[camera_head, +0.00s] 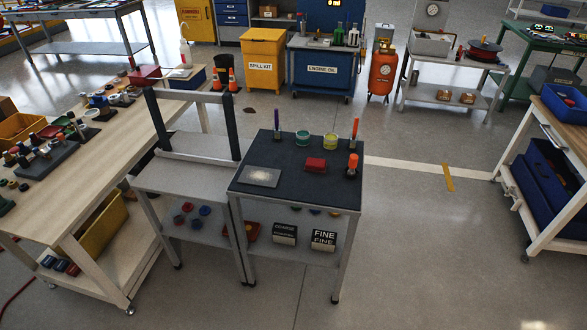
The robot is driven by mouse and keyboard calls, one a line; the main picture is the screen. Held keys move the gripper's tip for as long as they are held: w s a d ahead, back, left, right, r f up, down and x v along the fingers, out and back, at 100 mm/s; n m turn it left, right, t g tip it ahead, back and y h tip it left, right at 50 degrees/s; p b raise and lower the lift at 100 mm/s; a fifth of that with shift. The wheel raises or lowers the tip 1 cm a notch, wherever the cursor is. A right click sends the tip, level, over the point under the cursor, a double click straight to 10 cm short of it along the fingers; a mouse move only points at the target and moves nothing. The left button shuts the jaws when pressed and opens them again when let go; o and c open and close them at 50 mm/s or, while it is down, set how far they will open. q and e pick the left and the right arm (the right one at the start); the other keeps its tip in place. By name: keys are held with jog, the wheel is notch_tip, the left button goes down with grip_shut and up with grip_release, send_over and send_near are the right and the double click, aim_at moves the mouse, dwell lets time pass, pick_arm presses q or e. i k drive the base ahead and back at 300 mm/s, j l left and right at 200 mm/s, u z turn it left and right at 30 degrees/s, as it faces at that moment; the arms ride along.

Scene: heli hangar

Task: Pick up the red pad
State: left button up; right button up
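A small red pad (316,165) lies on the dark top of the small metal table (290,190) in the middle of the view. It sits right of a grey speckled plate (261,177) and below two round tins, one green-banded (303,138) and one yellow-green (330,142). An orange-topped upright tool (352,165) stands to its right. Neither of my grippers shows in the head view.
Two more upright tools, purple (277,118) and orange (355,128), stand at the table's back corners. A grey frame stand (190,145) adjoins the table's left side. A long cluttered workbench (110,150) is further left. Open floor (420,230) lies to the right.

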aim_at(314, 165)
jog(key=i+l+u, duration=0.1)
jog(key=l+u, duration=0.15)
jog(key=u, duration=0.25)
jog(key=l+u, duration=0.3)
jog(key=u, duration=0.15)
jog(key=l+u, duration=0.35)
jog(key=u, duration=0.15)
jog(key=i, duration=0.05)
